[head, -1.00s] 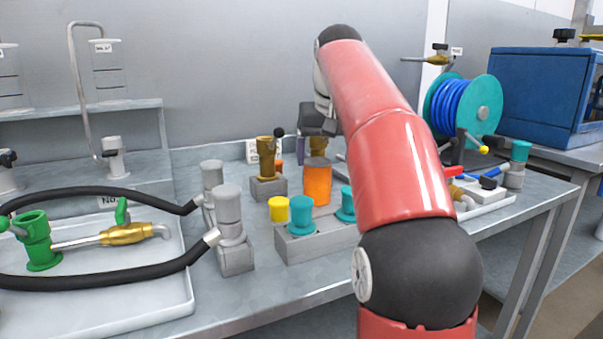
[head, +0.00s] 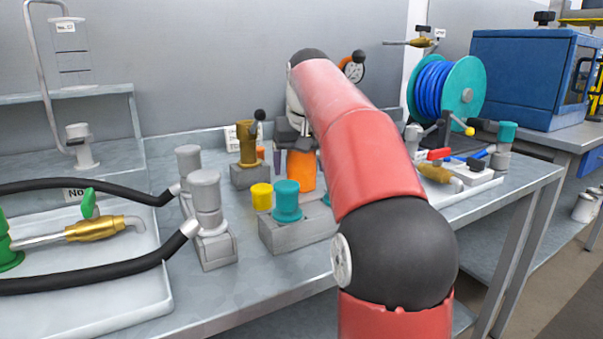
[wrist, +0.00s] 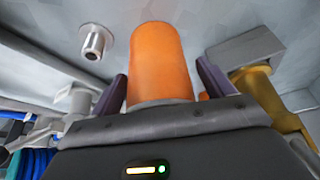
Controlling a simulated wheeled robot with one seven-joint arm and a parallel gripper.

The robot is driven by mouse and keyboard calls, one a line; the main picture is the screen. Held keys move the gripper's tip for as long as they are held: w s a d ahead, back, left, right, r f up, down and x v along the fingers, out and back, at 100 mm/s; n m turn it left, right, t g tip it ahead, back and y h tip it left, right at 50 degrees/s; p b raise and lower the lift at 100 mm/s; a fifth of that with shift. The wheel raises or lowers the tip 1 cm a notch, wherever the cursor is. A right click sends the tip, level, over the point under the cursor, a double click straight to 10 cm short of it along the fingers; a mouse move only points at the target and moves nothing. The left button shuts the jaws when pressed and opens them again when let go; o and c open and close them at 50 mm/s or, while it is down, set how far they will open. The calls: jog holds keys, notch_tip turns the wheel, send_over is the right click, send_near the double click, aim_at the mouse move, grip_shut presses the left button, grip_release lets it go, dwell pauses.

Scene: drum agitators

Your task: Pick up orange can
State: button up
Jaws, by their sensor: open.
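The orange can (head: 301,170) stands upright on the bench, behind a grey block with teal and yellow knobs. My arm partly covers it in the head view. My gripper (wrist: 163,78) is open, with one dark finger on either side of the orange can (wrist: 160,62) in the wrist view. Small gaps show between the fingers and the can. In the head view my gripper's dark body is at the top of the can, and its fingers are mostly hidden.
A brass valve on a grey block (head: 250,175) stands just left of the can. The teal knob (head: 286,201) and yellow cap (head: 262,196) are in front. Grey cylinders (head: 206,200) with black hoses stand further left. A blue hose reel (head: 438,93) is at right.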

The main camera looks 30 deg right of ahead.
aim_at(310, 169)
jog(key=shift+c, duration=0.2)
jog(key=c, duration=1.1)
jog(key=shift+r, duration=0.5)
jog(key=shift+s+a+r, duration=0.1)
jog(key=shift+s, duration=0.1)
jog(key=s, duration=0.2)
jog(key=s+a+b, duration=0.1)
jog(key=s, duration=0.2)
jog(key=s+a, duration=0.1)
jog(key=s, duration=0.1)
jog(key=shift+s+r, duration=0.2)
jog(key=shift+s, duration=0.05)
jog(key=shift+w+r+p, duration=0.1)
jog(key=shift+r+p, duration=1.5)
jog(key=shift+r, duration=5.1)
